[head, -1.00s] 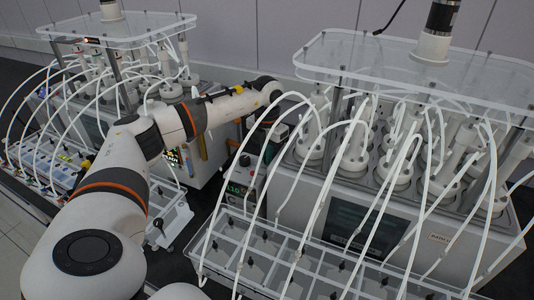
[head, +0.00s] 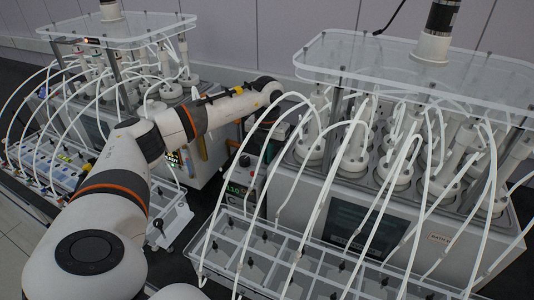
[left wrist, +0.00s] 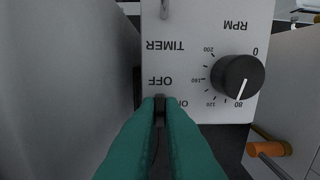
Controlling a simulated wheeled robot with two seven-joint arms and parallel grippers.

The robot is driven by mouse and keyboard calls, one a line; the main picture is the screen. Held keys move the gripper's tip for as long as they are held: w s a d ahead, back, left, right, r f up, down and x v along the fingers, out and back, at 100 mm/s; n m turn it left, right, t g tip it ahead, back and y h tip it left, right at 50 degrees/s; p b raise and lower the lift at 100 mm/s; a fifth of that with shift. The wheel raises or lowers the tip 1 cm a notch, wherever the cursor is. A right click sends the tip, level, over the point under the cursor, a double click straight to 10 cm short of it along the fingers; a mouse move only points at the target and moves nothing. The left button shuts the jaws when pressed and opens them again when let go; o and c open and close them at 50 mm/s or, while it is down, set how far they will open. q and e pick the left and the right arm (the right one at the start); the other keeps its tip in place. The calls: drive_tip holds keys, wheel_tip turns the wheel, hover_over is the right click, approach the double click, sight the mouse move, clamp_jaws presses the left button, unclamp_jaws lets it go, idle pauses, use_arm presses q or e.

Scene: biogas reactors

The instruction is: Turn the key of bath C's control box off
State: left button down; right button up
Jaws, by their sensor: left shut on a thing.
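Bath C's control box (head: 235,191) stands beside the bath's left side, with a green lit display in the head view. In the left wrist view its pale panel (left wrist: 185,75) appears upside down, with TIMER, RPM, OFF and ON labels. My left gripper (left wrist: 160,115) has teal fingers, shut on the small dark key (left wrist: 160,101) beside the OFF and ON marks. The fingers hide most of the key, so its exact angle is hard to tell. My right gripper does not show.
A black RPM knob (left wrist: 238,77) is right of the fingers in the left wrist view. Bath C (head: 440,238) fills the right of the head view, with several white tubes arching to a compartment tray (head: 215,265). Another bath (head: 205,165) is at left.

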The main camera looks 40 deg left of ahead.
use_arm(q)
drive_tip(key=c, duration=1.6)
unclamp_jaws()
drive_tip(key=shift+r, duration=0.1)
drive_tip(key=shift+o, duration=0.2)
drive_tip(key=shift+w+r, duration=0.1)
drive_tip(key=shift+r, duration=0.15)
wheel_tip(320, 180, up, 12)
drive_tip(key=b, duration=0.3)
drive_tip(key=shift+f, duration=0.2)
drive_tip(key=shift+r, duration=0.1)
